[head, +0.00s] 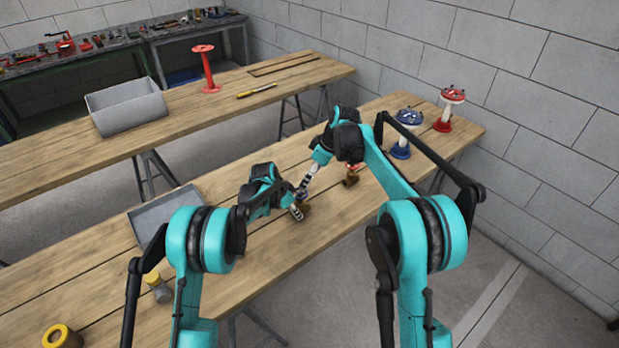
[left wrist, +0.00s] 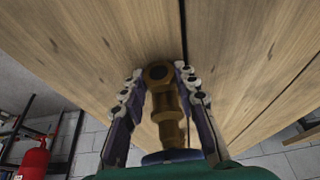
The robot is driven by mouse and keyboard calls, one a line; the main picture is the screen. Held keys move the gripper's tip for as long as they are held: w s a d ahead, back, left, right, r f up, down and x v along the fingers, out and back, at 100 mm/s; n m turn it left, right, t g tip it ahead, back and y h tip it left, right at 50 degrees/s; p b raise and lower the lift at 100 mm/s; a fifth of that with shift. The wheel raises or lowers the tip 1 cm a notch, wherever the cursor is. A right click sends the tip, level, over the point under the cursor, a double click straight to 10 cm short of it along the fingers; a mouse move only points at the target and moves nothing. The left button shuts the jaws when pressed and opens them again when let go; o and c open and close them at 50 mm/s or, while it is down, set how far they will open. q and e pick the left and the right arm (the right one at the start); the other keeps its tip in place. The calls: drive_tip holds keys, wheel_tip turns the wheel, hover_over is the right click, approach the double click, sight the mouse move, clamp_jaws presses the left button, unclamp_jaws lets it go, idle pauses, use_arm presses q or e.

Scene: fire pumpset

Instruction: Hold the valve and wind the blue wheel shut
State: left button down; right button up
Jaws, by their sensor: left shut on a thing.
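A brass valve (head: 305,208) is low over the near bench, and only a little of it shows in the head view. My left gripper (head: 298,212) is shut on it. In the left wrist view the brass body (left wrist: 168,110) lies between the two fingers of this gripper (left wrist: 160,75), and a dark blue part (left wrist: 170,156) shows at its lower end, partly hidden. I cannot tell if that is the blue wheel. My right gripper (head: 303,191) points down just above and beside the left one. Its jaws are too small to read.
A brass piece with a red handle (head: 352,175) stands right of my grippers. A blue-wheeled stand (head: 403,135) and a red stand (head: 449,108) are at the bench's far end. A grey tray (head: 150,222) lies at left.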

use_arm(q)
drive_tip(key=c, duration=1.1)
unclamp_jaws()
drive_tip(key=shift+o, duration=0.2)
drive_tip(key=shift+r, duration=0.1)
